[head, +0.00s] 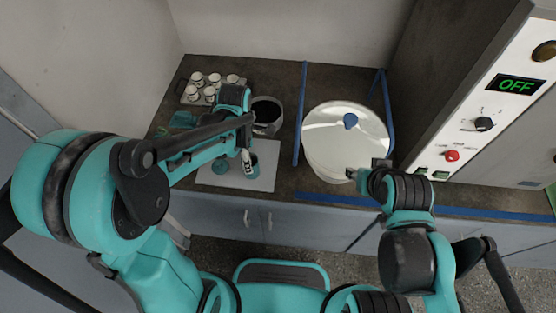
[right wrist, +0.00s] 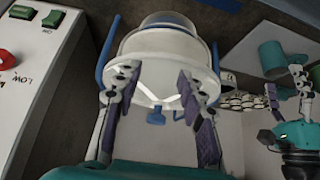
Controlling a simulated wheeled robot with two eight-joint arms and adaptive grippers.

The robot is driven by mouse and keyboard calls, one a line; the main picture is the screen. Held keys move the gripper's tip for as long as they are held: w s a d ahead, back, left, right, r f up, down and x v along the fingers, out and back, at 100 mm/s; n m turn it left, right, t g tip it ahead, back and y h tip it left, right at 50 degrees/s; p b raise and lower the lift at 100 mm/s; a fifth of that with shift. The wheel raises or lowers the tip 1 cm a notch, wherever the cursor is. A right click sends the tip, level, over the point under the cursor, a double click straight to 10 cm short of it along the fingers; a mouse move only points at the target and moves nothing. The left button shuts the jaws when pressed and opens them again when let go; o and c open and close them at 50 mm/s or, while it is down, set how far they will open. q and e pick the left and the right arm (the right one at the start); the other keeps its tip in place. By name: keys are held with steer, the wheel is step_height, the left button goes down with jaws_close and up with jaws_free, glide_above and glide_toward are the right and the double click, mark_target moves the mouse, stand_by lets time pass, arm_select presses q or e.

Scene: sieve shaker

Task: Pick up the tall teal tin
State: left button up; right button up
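A teal tin (right wrist: 268,60) stands on the white mat (head: 267,181); it is partly hidden by my left gripper in the head view. My left gripper (head: 248,163) is right at the tin. In the right wrist view its fingers are spread beside the tin; I cannot tell whether they touch it. A shorter-looking teal round thing (head: 221,164) is on the mat to the left. My right gripper (right wrist: 160,105) is open and empty, in front of the white sieve shaker (head: 325,165).
A tray of several white cups (head: 210,84) and a dark pot (head: 267,112) stand at the back left. The shaker has a blue knob (head: 350,121) and blue bars beside it. A control panel (head: 478,110) reading OFF stands at right.

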arm_select(q)
steer(key=shift+n, duration=0.3)
steer(key=f+b, duration=0.1)
steer(key=f, duration=0.1)
steer(key=f+b, duration=0.1)
steer(key=f, duration=0.2)
steer(key=f+b, duration=0.1)
steer(key=f, duration=0.2)
steer(key=shift+w+d+f+b, duration=0.2)
steer(key=shift+w+d+b, duration=0.1)
steer(key=shift+d+b, duration=0.1)
steer(key=shift+r, duration=0.1)
steer(key=shift+c, duration=1.3)
steer(key=c, duration=1)
